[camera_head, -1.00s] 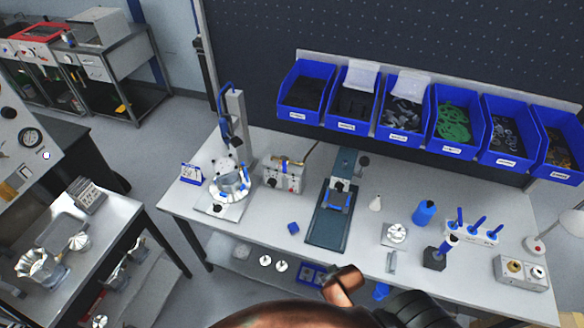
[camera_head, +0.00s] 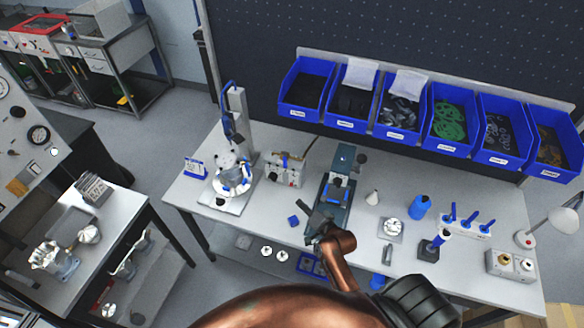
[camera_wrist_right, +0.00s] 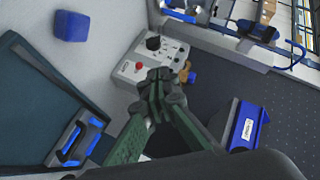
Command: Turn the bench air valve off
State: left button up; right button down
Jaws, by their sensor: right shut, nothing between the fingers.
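A grey control box (camera_head: 284,172) stands toward the back left of the bench. In the right wrist view, the box (camera_wrist_right: 140,73) has a red button and a black knob. A brass fitting with a blue end (camera_wrist_right: 188,74), which looks like the air valve, sits at its far edge. The handle's exact angle is too small to tell. My right gripper (camera_head: 311,210) is over the bench, in front of the box. In the wrist view its fingers (camera_wrist_right: 160,82) are closed and empty, overlapping the box in the picture; contact cannot be told. My left gripper is out of view.
A blue block (camera_head: 293,220) lies on the bench left of my gripper. A stand with a clamped metal part (camera_head: 233,180) is left of the box. Blue bins (camera_head: 352,125) line the back.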

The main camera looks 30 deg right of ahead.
aim_at(285, 159)
jog(key=w+d+r+m+t+h, duration=0.2)
jog(key=w+d+m+t+h, duration=0.3)
jog(key=m, duration=0.4)
jog(key=w+g+b, duration=0.1)
jog(key=w+b, duration=0.2)
jog(key=w, duration=0.9)
jog(key=shift+d+r, duration=0.15)
jog(key=shift+d, duration=0.25)
jog(key=shift+w+a, duration=0.25)
jog(key=shift+a, duration=0.35)
jog(key=shift+w+a, duration=0.2)
jog(key=shift+a, duration=0.45)
jog(key=shift+w+a, duration=0.25)
jog(key=shift+a, duration=0.35)
jog(key=shift+s, duration=0.1)
